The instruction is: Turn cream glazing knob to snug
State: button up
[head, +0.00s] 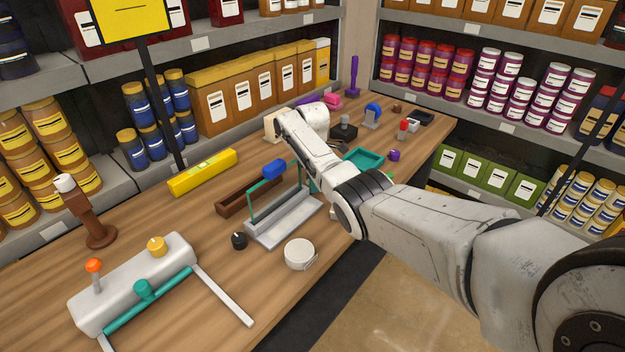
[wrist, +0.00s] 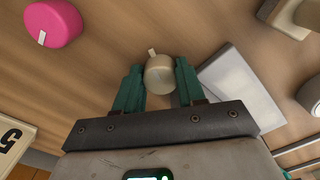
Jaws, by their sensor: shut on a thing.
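The cream knob (wrist: 160,78) shows in the wrist view as a round piece with a small pale tab pointing up and slightly left. My gripper (wrist: 159,70) has its teal fingers on the left and right sides of the knob and is shut on it. A pale grey plate (wrist: 232,82) lies just right of the knob, behind the right finger. In the head view my forearm and wrist hide the fingers and the knob. I cannot tell what angle counts as snug.
In the wrist view a pink knob (wrist: 54,22) is upper left and a cream block marked 5 (wrist: 12,142) lower left. In the head view a teal-posted stand (head: 285,222), a yellow level (head: 203,173) and a white machine (head: 130,285) stand on the wooden bench (head: 195,230).

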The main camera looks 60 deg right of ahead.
jog(key=shift+r+m, duration=0.1)
jog(key=shift+m, duration=0.3)
jog(key=o, duration=1.1)
jog(key=shift+c, duration=0.2)
